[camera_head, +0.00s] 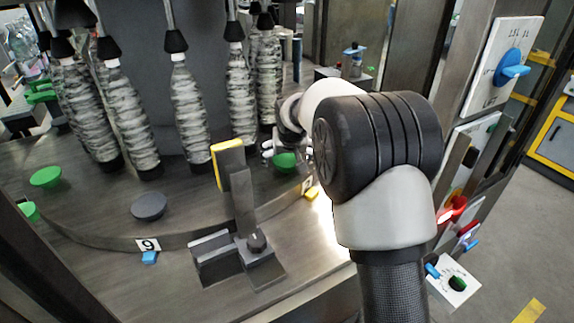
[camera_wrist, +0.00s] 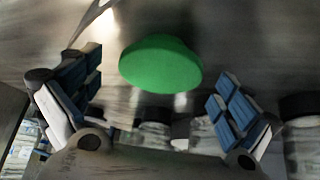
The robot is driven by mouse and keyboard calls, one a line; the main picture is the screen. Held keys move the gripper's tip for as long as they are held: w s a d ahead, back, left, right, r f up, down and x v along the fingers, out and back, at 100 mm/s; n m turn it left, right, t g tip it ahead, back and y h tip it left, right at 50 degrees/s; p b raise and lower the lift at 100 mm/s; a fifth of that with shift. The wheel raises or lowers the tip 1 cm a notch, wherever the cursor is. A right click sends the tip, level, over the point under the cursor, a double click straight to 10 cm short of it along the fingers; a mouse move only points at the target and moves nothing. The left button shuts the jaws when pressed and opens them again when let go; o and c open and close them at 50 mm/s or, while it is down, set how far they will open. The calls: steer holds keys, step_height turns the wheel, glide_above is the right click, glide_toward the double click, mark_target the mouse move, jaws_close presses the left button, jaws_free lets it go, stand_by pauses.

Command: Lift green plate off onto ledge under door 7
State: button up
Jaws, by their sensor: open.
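A green plate (camera_wrist: 160,63) shows in the wrist view, ahead of and between the two open fingers of my gripper (camera_wrist: 160,105). The fingers have blue pads and are apart from the plate, with nothing held. In the head view a green plate (camera_head: 285,161) sits on the dark round table by my gripper (camera_head: 273,149), partly behind my arm. Door 7 and its ledge cannot be made out; my arm hides part of that side.
Another green plate (camera_head: 46,177) and a grey plate (camera_head: 149,206) are on the table's left and front. Several wrapped bottles (camera_head: 191,105) stand behind. A post with a yellow top (camera_head: 228,146) rises beside my arm. A label 9 (camera_head: 148,245) marks the front edge, above a blue tab (camera_head: 149,258).

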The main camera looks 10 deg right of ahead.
steer(key=shift+x, duration=0.95)
steer(key=shift+r, duration=0.1)
steer(key=shift+c, duration=0.2)
steer(key=c, duration=1.2)
steer(key=shift+c, duration=0.2)
